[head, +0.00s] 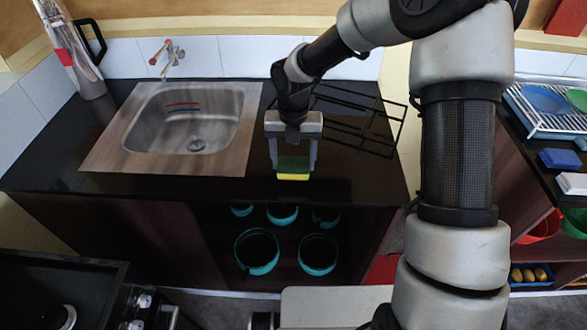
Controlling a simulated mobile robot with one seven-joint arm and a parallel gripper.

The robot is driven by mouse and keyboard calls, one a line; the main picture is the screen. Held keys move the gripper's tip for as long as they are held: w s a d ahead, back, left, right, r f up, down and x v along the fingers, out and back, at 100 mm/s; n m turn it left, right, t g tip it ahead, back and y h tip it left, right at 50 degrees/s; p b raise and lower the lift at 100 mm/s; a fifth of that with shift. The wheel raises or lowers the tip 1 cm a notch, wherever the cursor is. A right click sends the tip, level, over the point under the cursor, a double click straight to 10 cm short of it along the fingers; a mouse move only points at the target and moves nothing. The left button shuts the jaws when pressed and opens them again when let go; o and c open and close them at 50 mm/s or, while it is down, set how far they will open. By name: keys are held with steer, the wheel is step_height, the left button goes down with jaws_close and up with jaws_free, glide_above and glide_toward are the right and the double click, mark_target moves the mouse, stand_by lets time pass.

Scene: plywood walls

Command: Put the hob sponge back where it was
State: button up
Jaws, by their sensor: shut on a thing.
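The sponge (293,168), green on top with a yellow lower layer, is held between the fingers of my gripper (292,165). My gripper points down and is shut on it, over the black counter (230,193) right of the sink. I cannot tell whether the sponge touches the counter or hangs just above it. The hob (60,290) is partly visible at the lower left, with knobs on its front side.
A steel sink (190,130) with a tap (168,55) is set in the counter. A black wire rack (360,125) stands just right of my gripper. A tall jug (75,50) is at the back left. Pots (257,252) sit below. Dishes (545,98) stand on a right-hand rack.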

mark_target(293, 164)
steer(key=shift+f, duration=1.7)
steer(key=shift+f, duration=0.15)
steer(key=o, duration=1)
steer(key=shift+c, duration=0.2)
step_height(293, 164, up, 12)
steer(key=shift+r+p, duration=0.2)
steer(key=shift+p, duration=0.1)
